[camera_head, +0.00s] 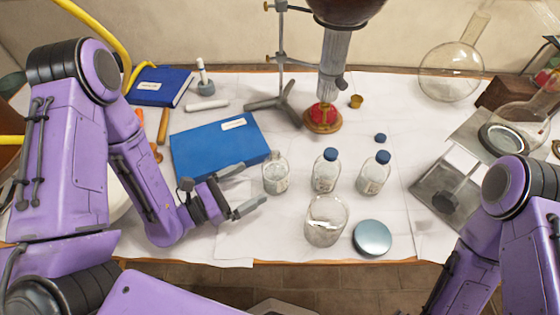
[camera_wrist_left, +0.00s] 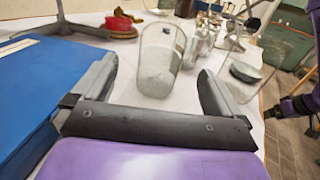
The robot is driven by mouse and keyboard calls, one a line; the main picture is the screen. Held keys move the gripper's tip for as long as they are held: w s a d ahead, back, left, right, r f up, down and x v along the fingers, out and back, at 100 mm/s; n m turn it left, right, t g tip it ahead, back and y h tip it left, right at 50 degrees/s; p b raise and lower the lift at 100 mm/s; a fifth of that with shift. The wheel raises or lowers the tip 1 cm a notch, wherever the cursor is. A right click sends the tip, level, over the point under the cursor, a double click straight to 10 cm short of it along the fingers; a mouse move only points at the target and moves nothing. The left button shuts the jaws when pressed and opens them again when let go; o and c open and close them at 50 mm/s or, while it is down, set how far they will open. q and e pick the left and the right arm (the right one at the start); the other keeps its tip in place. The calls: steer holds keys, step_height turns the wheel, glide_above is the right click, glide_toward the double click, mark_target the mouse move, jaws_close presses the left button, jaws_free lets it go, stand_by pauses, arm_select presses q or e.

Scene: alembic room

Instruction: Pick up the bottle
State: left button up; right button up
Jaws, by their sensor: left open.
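A small clear glass bottle without a cap (camera_head: 276,178) stands upright on the white-covered table. Two similar clear bottles with blue caps stand to its right, one in the middle (camera_head: 325,176) and one farther right (camera_head: 373,178). My left gripper (camera_head: 254,186) is open and low over the table, just left of the uncapped bottle. In the left wrist view a clear glass vessel (camera_wrist_left: 160,60), apparently that bottle, stands ahead between the spread fingers (camera_wrist_left: 158,75). Contact does not show. My right arm comes in at lower right; its gripper is out of view.
A wide glass jar (camera_head: 325,225) and a round blue-grey lid (camera_head: 371,238) stand near the front edge. A blue book (camera_head: 215,148) lies behind my left gripper. A metal stand (camera_head: 283,100) rises behind the bottles. A loose blue cap (camera_head: 381,138) lies behind the right bottle.

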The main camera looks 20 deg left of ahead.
mark_target(275, 154)
arm_select(q)
steer(key=x, duration=0.2)
steer(key=p+x, duration=0.1)
steer(key=x, duration=0.2)
steer(key=p+x, duration=0.1)
steer(key=x, duration=0.2)
steer(key=shift+s+d+r, duration=0.1)
steer(key=shift+r, duration=0.3)
steer(key=shift+w+d, duration=0.25)
steer(key=shift+d, duration=0.05)
steer(key=shift+a, duration=0.1)
steer(key=shift+c, duration=1.2)
steer(key=c, duration=1.1)
step_height(275, 154, up, 10)
steer(key=shift+p, duration=0.8)
